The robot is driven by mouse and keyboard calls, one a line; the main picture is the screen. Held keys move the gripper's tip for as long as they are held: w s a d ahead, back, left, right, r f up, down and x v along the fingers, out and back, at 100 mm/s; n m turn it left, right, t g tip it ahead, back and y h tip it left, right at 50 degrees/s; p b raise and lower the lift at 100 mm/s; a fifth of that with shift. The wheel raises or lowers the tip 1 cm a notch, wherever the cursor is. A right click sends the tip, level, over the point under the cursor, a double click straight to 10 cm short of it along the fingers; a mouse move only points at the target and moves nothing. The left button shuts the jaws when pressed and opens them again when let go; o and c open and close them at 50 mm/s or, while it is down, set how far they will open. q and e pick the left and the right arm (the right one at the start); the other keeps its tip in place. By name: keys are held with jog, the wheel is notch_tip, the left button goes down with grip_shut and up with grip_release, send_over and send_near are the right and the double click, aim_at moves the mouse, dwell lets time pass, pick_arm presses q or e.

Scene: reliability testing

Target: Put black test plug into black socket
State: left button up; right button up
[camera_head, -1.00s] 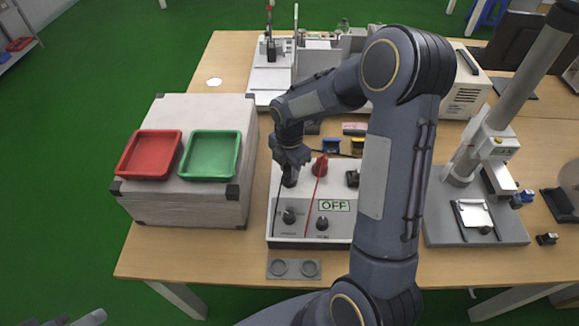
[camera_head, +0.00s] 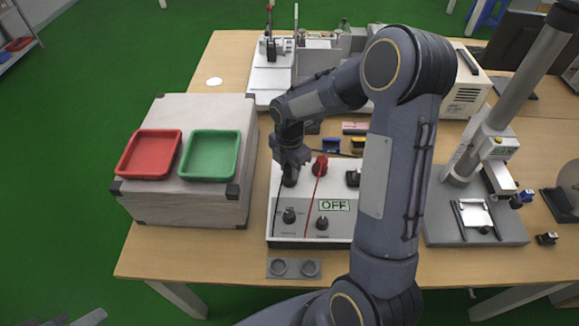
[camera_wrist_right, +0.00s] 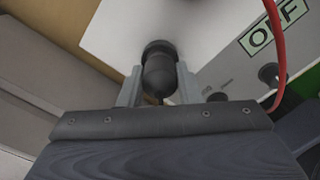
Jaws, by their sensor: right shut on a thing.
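My right gripper (camera_head: 290,166) is over the left part of the white test box (camera_head: 345,228). In the right wrist view its two fingers (camera_wrist_right: 158,88) are shut on the dark, rounded black test plug (camera_wrist_right: 158,75). The plug's far end meets the black ring of the black socket (camera_wrist_right: 159,47) on the box's panel. I cannot tell how deep it sits. In the head view the gripper mostly covers plug and socket. A grey tip at the lower left edge seems to be part of my left gripper (camera_head: 90,318); its jaws cannot be made out.
A red plug (camera_head: 320,165) with a red wire stands beside my right gripper. The box also bears black knobs (camera_head: 289,215) and an OFF label. A crate with a red tray (camera_head: 150,155) and a green tray (camera_head: 210,156) is to the left. A stand (camera_head: 470,235) is to the right.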

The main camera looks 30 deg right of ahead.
jog(key=shift+f+b, duration=0.45)
jog(key=shift+f, duration=0.15)
jog(key=o, duration=0.7)
notch_tip(320, 180, up, 11)
jog(key=p, duration=0.8)
jog(key=shift+p, duration=0.4)
